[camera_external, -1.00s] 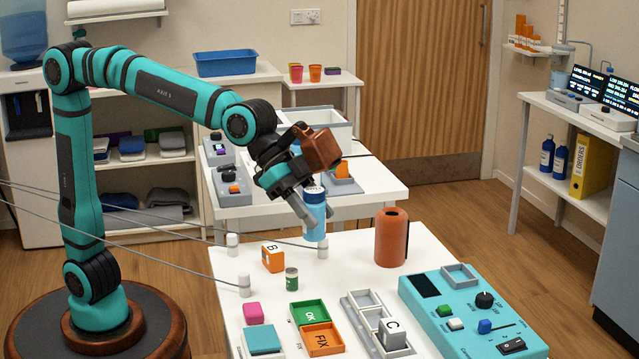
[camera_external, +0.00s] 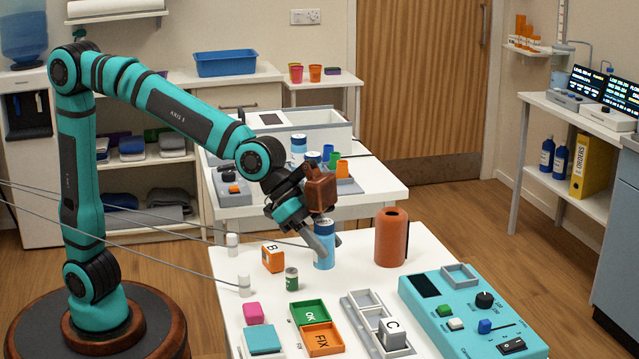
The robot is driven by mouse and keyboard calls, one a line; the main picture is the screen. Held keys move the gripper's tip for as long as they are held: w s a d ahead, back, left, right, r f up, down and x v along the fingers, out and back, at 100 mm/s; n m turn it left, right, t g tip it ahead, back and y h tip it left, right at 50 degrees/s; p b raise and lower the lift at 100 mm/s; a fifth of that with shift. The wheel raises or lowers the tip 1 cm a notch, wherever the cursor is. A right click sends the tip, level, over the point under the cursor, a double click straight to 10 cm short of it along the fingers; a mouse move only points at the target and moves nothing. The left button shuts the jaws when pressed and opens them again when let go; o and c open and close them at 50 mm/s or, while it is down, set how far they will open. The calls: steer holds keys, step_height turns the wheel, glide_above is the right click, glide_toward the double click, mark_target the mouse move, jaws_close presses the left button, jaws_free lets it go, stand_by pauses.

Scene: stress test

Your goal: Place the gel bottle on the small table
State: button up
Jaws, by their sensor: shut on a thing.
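The gel bottle (camera_external: 324,259), light blue with a darker blue cap, is upright in my gripper (camera_external: 328,243) over the far part of the white front table (camera_external: 350,280). The grey fingers are shut around its upper body from above. Its base appears to be at the tabletop, though I cannot tell whether it bears on it. A small white side table (camera_external: 342,78) with cups stands at the back wall.
An orange-brown cylinder (camera_external: 391,238) stands close right of the bottle. An orange block (camera_external: 273,258), a small green jar (camera_external: 291,279) and white posts with cables (camera_external: 232,243) are to the left. A teal control box (camera_external: 470,315) fills the front right.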

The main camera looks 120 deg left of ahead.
mark_target(323, 266)
steer(key=shift+f, duration=3.2)
steer(key=o, duration=1.1)
steer(key=shift+f, duration=0.15)
steer(key=shift+r, duration=0.3)
steer(key=v, duration=1.1)
steer(key=shift+s+r, duration=0.2)
steer(key=shift+s, duration=0.15)
steer(key=shift+r, duration=0.1)
